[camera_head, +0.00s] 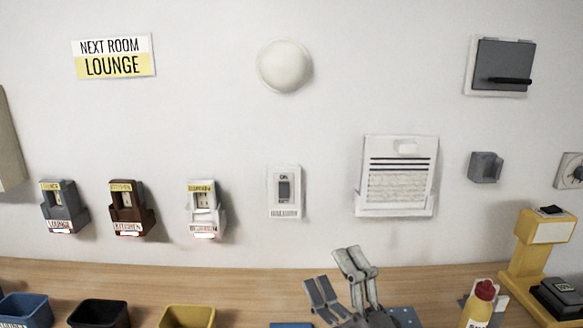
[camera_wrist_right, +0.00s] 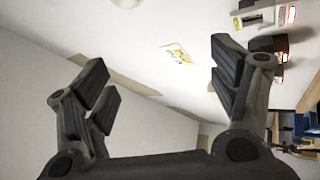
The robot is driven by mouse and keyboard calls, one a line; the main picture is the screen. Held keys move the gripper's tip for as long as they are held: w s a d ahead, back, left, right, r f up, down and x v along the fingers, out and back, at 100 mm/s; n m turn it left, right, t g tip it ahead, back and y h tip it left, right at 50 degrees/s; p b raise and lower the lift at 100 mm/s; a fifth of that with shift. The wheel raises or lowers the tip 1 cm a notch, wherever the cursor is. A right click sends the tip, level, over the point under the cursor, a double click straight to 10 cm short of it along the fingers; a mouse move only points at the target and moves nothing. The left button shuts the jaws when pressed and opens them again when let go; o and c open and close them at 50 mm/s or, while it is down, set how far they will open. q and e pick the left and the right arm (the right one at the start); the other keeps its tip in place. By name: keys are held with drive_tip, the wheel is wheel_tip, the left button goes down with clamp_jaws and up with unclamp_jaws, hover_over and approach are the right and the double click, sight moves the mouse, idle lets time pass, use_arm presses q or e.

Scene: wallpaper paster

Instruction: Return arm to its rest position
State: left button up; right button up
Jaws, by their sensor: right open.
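My right gripper (camera_head: 340,283) shows at the bottom centre of the head view, its two grey fingers spread apart with nothing between them. It is in front of the wooden counter (camera_head: 230,285), below the wall switch and the white louvred panel, and touches neither. In the right wrist view the gripper (camera_wrist_right: 160,80) also shows its fingers wide apart and empty, with the wall beyond them tilted. The rest of the right arm is mostly out of the head view. My left gripper is in neither view.
Blue (camera_head: 26,312), black (camera_head: 100,315) and yellow (camera_head: 187,317) bins line the counter's left. Labelled holders (camera_head: 62,205), a switch (camera_head: 284,190) and a louvred panel (camera_head: 397,175) are on the wall.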

drive_tip(key=s+d+f+m+g+h, duration=0.2)
drive_tip(key=d+f+m+g+h, duration=0.2)
drive_tip(key=d+f+m+h, duration=0.45)
drive_tip(key=s+d+f+m+g+h, duration=0.25)
drive_tip(key=d+f+m, duration=0.3)
drive_tip(key=f, duration=0.65)
drive_tip(key=s+f+m+g, duration=0.2)
drive_tip(key=s+f+g, duration=0.45)
drive_tip(key=s, duration=0.35)
drive_tip(key=s+f+m+g, duration=0.3)
drive_tip(key=s+f+g, duration=0.3)
drive_tip(key=s, duration=0.4)
wheel_tip(320, 180, down, 27)
drive_tip(key=s, duration=0.1)
drive_tip(key=s+d+f+g, duration=0.1)
drive_tip(key=s+d+f, duration=0.1)
drive_tip(key=s+f, duration=1.5)
drive_tip(key=shift+d+n+y, duration=0.3)
drive_tip(key=shift+d+n, duration=0.05)
drive_tip(key=shift+n, duration=0.05)
